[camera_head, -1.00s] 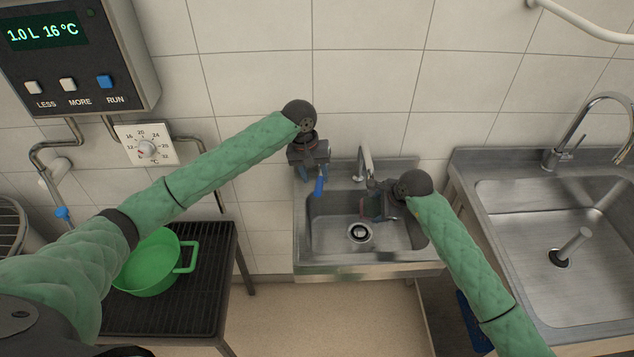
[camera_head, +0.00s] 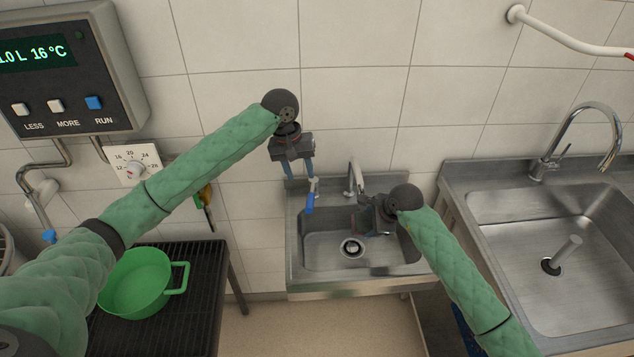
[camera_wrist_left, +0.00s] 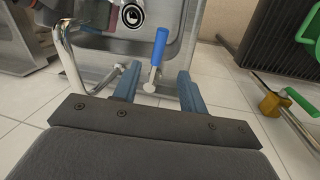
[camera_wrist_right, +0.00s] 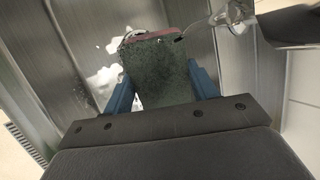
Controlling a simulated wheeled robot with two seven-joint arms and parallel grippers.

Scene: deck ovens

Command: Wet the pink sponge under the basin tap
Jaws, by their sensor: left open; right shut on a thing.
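The sponge (camera_wrist_right: 160,72) shows a dark green face and a pink edge in the right wrist view. My right gripper (camera_wrist_right: 162,85) is shut on it, inside the basin (camera_head: 318,262) and below the tap (camera_head: 356,178). A clear, glassy streak (camera_wrist_right: 198,30) between the spout and the sponge's far edge looks like water. White patches lie on the basin floor beside the sponge. My left gripper (camera_head: 295,172) is open at the basin's back left. The blue tap lever (camera_wrist_left: 160,46) is just beyond its fingertips (camera_wrist_left: 158,80), apparently not gripped.
A larger sink (camera_head: 500,215) with its own faucet stands at the right. A green pot (camera_head: 135,283) sits on a black rack (camera_head: 200,300) at the left. A control box (camera_head: 65,60) and a dial (camera_head: 134,168) are on the wall.

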